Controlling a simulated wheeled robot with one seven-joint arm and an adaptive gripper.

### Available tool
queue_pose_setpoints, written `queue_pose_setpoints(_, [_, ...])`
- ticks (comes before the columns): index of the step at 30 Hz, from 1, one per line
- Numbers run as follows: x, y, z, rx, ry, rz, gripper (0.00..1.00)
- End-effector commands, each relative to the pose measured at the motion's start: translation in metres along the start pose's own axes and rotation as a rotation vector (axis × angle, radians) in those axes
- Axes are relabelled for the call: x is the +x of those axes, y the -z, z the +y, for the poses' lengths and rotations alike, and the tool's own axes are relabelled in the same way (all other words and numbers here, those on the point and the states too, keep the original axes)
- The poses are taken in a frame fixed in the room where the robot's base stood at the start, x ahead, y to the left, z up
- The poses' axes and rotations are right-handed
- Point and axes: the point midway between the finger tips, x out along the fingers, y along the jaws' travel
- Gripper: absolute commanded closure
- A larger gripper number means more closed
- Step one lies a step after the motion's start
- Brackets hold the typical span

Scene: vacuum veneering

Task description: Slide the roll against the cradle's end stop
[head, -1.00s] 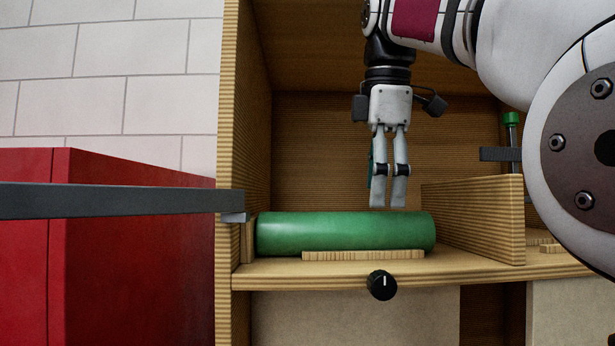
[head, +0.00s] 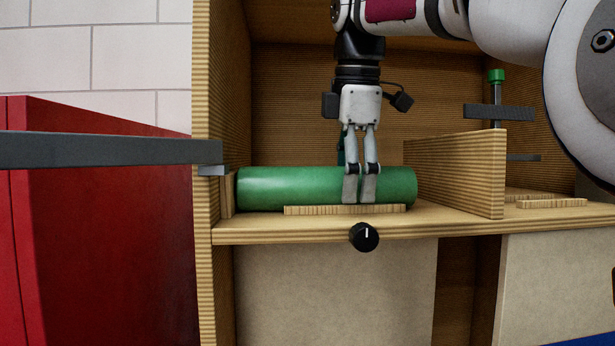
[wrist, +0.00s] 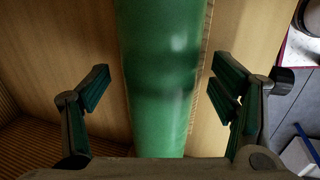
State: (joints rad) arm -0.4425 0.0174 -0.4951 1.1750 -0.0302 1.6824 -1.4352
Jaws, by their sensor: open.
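The green roll (head: 290,186) lies on its side on a wooden shelf, behind a low wooden strip (head: 320,210) that appears to be the cradle's front edge. Its left end is close to an upright wooden block (head: 228,192), possibly the end stop; I cannot tell whether they touch. My gripper (head: 360,188) is lowered over the right half of the roll. In the wrist view my gripper (wrist: 162,75) is open, with one finger on each side of the roll (wrist: 160,40) and visible gaps between. The roll's far side is hidden in the head view.
A wooden divider (head: 460,175) stands to the right of the roll. A green-topped clamp (head: 497,90) is beyond it. A dark grey bar (head: 110,150) reaches in from the left, before a red cabinet (head: 100,240). A black knob (head: 364,237) sits on the shelf front.

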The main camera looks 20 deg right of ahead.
Motion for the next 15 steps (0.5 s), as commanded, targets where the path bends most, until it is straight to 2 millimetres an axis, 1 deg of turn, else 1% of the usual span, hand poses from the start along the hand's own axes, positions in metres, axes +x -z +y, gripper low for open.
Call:
queue_pose_setpoints(8, [0.0024,0.0002,-0.0001,0.0,0.001,0.0,0.21])
queue_pose_setpoints(9, [0.0024,0.0002,0.0,0.0,0.001,0.0,0.23])
queue_pose_setpoints(14, [0.0023,0.0003,0.0,0.0,0.001,0.0,0.6])
queue_pose_setpoints(15, [0.0023,0.0003,0.0,0.0,0.001,0.0,0.69])
